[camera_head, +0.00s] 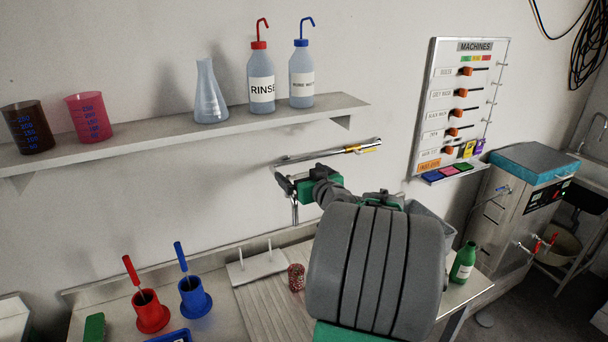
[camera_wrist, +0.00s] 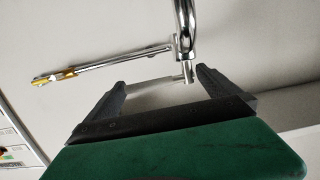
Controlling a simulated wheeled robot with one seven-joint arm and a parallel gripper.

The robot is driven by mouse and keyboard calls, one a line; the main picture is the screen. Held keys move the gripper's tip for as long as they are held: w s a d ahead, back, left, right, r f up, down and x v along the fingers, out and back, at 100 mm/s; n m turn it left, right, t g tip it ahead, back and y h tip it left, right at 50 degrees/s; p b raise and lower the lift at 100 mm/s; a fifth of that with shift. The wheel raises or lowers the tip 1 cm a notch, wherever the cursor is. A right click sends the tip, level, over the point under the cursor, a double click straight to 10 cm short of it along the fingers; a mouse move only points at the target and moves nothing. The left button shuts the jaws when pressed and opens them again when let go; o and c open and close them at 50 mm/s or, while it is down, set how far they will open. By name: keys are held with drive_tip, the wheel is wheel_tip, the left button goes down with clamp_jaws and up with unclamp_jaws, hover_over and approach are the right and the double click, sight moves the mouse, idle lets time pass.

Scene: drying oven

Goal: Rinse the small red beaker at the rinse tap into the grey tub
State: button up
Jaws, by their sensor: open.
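A small red speckled beaker (camera_head: 296,277) stands upright on the ribbed draining board. A larger pink-red beaker (camera_head: 88,118) with blue markings stands on the wall shelf. The chrome tap (camera_head: 295,211) hangs beside my gripper (camera_head: 281,180), at the wall below the shelf. In the wrist view, my gripper (camera_wrist: 158,80) is open with nothing held. The tap's curved chrome pipe (camera_wrist: 186,25) shows just beyond the right fingertip; I cannot tell whether they touch. The grey tub (camera_head: 432,213) is mostly hidden behind my arm; only its far rim shows.
The shelf (camera_head: 190,131) also holds a dark beaker (camera_head: 28,127), a flask (camera_head: 210,94) and two wash bottles. A red holder (camera_head: 151,316) and a blue holder (camera_head: 195,301) stand at the left. A green bottle (camera_head: 463,263) stands right of my arm.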

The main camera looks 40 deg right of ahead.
drive_tip(key=shift+c, duration=0.4)
drive_tip(key=c, duration=1.1)
drive_tip(key=shift+s+a+r+m+g+h+p, duration=0.2)
drive_tip(key=shift+a+m+g+h+p, duration=0.15)
drive_tip(key=shift+m+h, duration=0.3)
drive_tip(key=shift+s+f+m+g+h+p, duration=0.1)
drive_tip(key=shift+m+g+h+p, duration=0.3)
drive_tip(key=shift+h, duration=0.25)
drive_tip(key=shift+s+f+m+g+h+p, duration=0.1)
drive_tip(key=shift+m+g+h+p, duration=0.15)
drive_tip(key=shift+m+h+p, duration=0.3)
drive_tip(key=shift+s+d+h, duration=0.1)
drive_tip(key=shift+s+h, duration=0.05)
drive_tip(key=shift+h, duration=0.2)
